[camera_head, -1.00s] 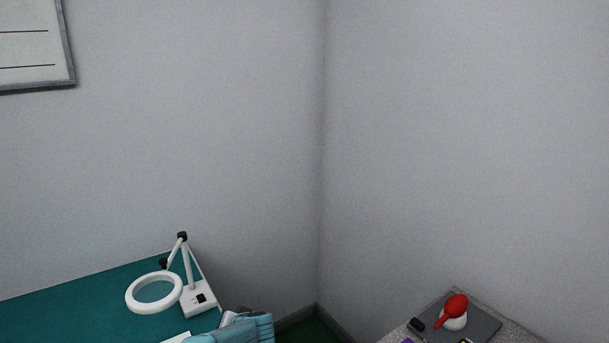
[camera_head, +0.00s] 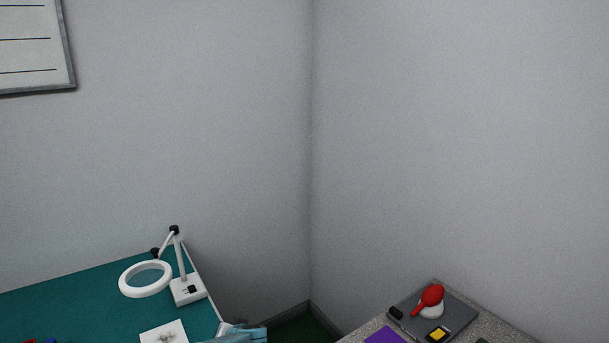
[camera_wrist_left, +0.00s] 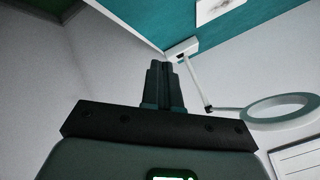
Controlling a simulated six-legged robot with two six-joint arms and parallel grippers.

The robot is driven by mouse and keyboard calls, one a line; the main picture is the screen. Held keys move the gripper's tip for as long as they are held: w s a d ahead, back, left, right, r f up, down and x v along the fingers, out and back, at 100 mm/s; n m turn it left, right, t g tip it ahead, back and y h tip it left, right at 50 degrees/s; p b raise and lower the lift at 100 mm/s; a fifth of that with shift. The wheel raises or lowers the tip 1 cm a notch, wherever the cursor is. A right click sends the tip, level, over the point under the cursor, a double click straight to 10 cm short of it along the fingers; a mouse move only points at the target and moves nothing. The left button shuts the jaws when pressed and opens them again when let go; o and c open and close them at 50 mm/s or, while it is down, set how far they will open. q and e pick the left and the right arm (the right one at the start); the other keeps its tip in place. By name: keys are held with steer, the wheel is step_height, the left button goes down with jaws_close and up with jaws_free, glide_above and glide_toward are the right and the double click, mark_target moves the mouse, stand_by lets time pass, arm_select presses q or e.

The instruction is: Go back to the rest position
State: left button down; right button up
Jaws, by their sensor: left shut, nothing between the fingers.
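My left gripper (camera_wrist_left: 165,68) shows in the left wrist view with its two dark fingers together and nothing between them. In that view the ring magnifier lamp and the teal bench top lie beyond it, apart from the fingers. In the head view a teal part of my arm shows at the bottom edge, right of the bench corner; its fingers cannot be made out there. My right gripper is in neither view.
A teal bench (camera_head: 70,300) at left carries a white ring lamp (camera_head: 146,279) and a white sheet (camera_head: 164,333). A speckled table (camera_head: 480,326) at right holds a grey mat with a red-and-white object (camera_head: 431,301). Walls meet behind; floor shows between the tables.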

arm_select(q)
steer(key=s+d+f+g+h+b, duration=0.1)
steer(key=s+d+f+h+b, duration=0.15)
steer(key=s+f, duration=0.55)
steer(key=s+d+f+h+b, duration=0.1)
steer(key=s+f+h, duration=0.2)
steer(key=s+f, duration=0.55)
steer(key=s+d+f+n+g+h+b, duration=0.1)
steer(key=s+d+g+h, duration=0.1)
steer(key=s, duration=1.1)
steer(key=s+d+f+n+g+h+b, duration=0.1)
steer(key=s+g, duration=0.4)
steer(key=s, duration=0.9)
steer(key=d+f+n+h, duration=0.1)
steer(key=d+h, duration=0.1)
steer(key=shift+d, duration=0.3)
